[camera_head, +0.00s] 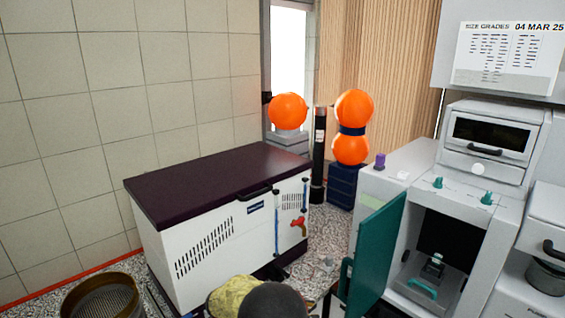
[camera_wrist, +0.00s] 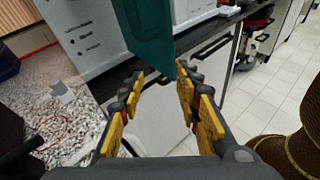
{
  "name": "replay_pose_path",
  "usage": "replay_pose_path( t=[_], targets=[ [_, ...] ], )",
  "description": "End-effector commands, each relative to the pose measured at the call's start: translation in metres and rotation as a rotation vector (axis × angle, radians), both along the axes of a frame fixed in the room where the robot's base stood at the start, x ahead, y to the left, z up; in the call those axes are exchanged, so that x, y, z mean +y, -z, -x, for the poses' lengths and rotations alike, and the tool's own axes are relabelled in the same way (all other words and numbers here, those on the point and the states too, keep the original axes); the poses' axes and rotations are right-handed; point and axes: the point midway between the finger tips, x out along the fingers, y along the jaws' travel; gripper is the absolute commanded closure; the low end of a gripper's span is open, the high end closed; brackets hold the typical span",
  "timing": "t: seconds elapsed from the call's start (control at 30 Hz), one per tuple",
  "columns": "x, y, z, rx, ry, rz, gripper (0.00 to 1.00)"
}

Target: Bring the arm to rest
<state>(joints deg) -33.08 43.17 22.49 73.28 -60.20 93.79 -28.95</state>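My gripper (camera_wrist: 158,78) shows in the wrist view with its two yellow-padded fingers spread apart. Nothing is held between them. Beyond the fingertips is a teal panel (camera_wrist: 145,30), with pale cabinet fronts behind the gap. In the head view, a teal door (camera_head: 377,255) stands open on the grey machine (camera_head: 455,205) at the right. The gripper cannot be made out in the head view. A dark rounded shape there at the bottom edge may be part of my arm.
A white chest with a dark lid (camera_head: 220,185) stands at the left. Orange balls (camera_head: 353,108) stand at the back.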

Motion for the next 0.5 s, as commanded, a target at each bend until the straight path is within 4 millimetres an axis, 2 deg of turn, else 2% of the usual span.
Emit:
replay_pose_path(
  t=[0.1,0.23,0.37,0.5],
  targets=[
    [-0.005,0.010,0.030,-0.034,0.070,-0.144,0.66],
    [-0.012,0.012,0.060,-0.084,0.163,-0.286,0.66],
    [-0.019,0.004,0.091,-0.153,0.278,-0.433,0.66],
    [-0.026,-0.012,0.127,-0.255,0.425,-0.601,0.66]
  ],
)
